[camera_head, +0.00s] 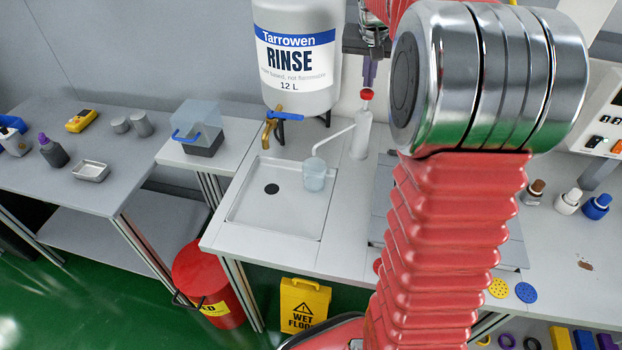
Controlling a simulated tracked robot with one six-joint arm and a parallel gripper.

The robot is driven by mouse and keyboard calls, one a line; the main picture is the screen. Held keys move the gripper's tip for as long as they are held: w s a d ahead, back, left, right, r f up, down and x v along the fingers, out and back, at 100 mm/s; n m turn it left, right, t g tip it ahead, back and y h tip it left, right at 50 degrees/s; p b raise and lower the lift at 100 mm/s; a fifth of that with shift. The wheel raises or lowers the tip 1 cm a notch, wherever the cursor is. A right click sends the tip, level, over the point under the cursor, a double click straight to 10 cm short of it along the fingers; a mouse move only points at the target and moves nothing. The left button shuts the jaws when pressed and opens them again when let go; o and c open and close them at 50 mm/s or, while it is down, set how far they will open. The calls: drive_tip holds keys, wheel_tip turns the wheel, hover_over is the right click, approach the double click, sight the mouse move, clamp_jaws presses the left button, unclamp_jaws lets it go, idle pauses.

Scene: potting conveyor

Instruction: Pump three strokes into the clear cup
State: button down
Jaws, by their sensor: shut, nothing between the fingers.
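The clear cup (314,176) stands upright in the shallow sink tray (255,222), near its right side. A white pump dispenser (361,138) with a red top (367,95) stands behind and to the right of the cup. Its thin spout (333,140) bends left and down to the cup's mouth. My gripper (369,80) points down, shut and empty, right over the red top. I cannot tell whether the fingertips touch it. The liquid level in the cup is too unclear to read.
A large Tarrowen rinse tank (297,60) with a brass tap (270,125) stands behind the tray. A clear-lidded box (197,128) is to the left. Several small bottles (567,201) stand at the right. A yellow wet-floor sign (304,304) and red bin (207,283) stand below.

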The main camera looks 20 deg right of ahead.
wheel_tip(320, 180, up, 6)
idle(1.0)
idle(0.5)
drive_tip(key=shift+w+f, duration=0.1)
drive_tip(key=shift+f, duration=0.05)
drive_tip(key=f, duration=0.1)
drive_tip(key=s+f, duration=0.1)
drive_tip(key=f, duration=0.1)
drive_tip(key=shift+s+a+f+n, duration=0.15)
drive_tip(key=shift+a+f+n, duration=0.05)
drive_tip(key=shift+a+n, duration=0.2)
drive_tip(key=s+a+f+n+t+y, duration=0.1)
drive_tip(key=s+a+f+n, duration=0.2)
drive_tip(key=s+a, duration=1)
drive_tip(key=s+a+f+n+t+y, duration=0.1)
drive_tip(key=s+a+f+n, duration=0.2)
drive_tip(key=s+a, duration=1.1)
drive_tip(key=shift+s+a+f+n+y, duration=0.2)
drive_tip(key=shift+a+f+n+y, duration=0.1)
drive_tip(key=shift+y, duration=0.1)
